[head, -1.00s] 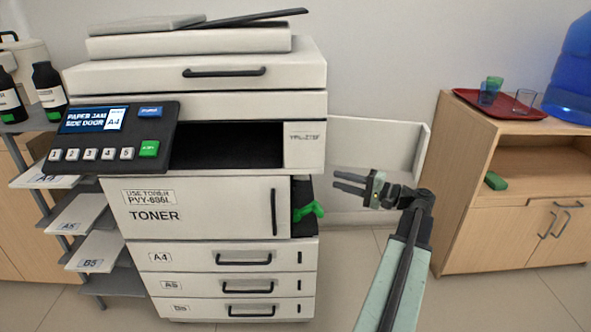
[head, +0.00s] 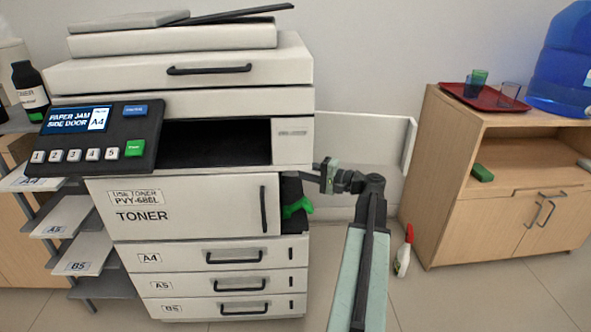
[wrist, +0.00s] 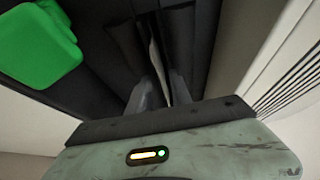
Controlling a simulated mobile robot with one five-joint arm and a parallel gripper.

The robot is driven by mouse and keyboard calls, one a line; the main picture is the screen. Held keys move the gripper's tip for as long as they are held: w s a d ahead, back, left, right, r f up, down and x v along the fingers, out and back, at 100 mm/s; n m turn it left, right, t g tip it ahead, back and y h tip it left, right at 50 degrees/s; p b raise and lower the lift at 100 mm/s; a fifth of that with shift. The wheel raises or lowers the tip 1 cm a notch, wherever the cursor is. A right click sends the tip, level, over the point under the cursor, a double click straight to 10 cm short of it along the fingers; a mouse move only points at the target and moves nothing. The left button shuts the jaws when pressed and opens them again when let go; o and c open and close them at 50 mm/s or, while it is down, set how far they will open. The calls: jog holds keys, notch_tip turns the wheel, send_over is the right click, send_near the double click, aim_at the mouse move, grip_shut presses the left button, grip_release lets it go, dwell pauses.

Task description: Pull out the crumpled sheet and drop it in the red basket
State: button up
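The copier (head: 200,223) has its side door (head: 362,140) swung open at the right. My gripper (head: 304,177) reaches level into the dark side opening, just above a green lever (head: 296,207). In the wrist view the two grey fingers (wrist: 160,88) point into the dark recess with a gap between them, so my gripper looks open. A thin pale strip (wrist: 156,58) stands between and beyond the fingers; it may be the crumpled sheet seen edge-on, and I see no grip on it. The green lever (wrist: 38,42) is at the upper left there. No red basket is in view.
A wooden cabinet (head: 445,180) at the right bears a red tray (head: 486,98) with two cups and a blue water bottle (head: 562,65). Paper shelves (head: 75,228) flank the copier's left.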

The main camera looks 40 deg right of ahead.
jog(key=shift+c, duration=0.2)
grip_shut()
jog(key=shift+r, duration=0.1)
jog(key=shift+s, duration=0.1)
jog(key=s+d, duration=0.8)
jog(key=d, duration=0.2)
jog(key=shift+s+d, duration=0.15)
jog(key=shift+s, duration=0.15)
dwell(0.5)
